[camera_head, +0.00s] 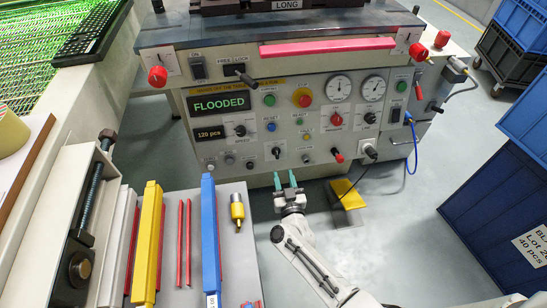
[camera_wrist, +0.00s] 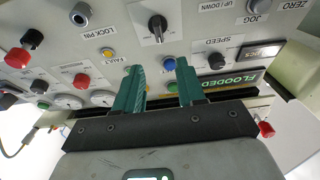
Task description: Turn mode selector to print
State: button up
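The control panel carries a black rotary knob on a white plate (camera_head: 276,151) in its lower middle; it looks like the mode selector, though its label is too small to read. In the wrist view this knob (camera_wrist: 157,27) appears upside down, above and between the fingertips. My gripper (camera_head: 286,180) has two teal fingers and is just below the knob in the head view, apart from the panel. In the wrist view my gripper (camera_wrist: 160,72) is open with nothing between its fingers. The display (camera_head: 219,104) reads FLOODED.
Near the knob are a speed knob (camera_wrist: 217,61), a blue button (camera_wrist: 169,63) and a lock pin knob (camera_wrist: 81,14). A red-tipped lever (camera_head: 337,155) projects at right. A side table with blue (camera_head: 210,230) and yellow (camera_head: 147,240) bars stands left of my arm. Blue crates (camera_head: 500,215) stand right.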

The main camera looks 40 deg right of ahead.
aim_at(277, 152)
jog(key=b+x, duration=0.3)
jog(key=x, duration=0.6)
jog(key=shift+w+d, duration=0.25)
jog(key=shift+w, duration=0.05)
jog(key=shift+c, duration=0.2)
grip_shut()
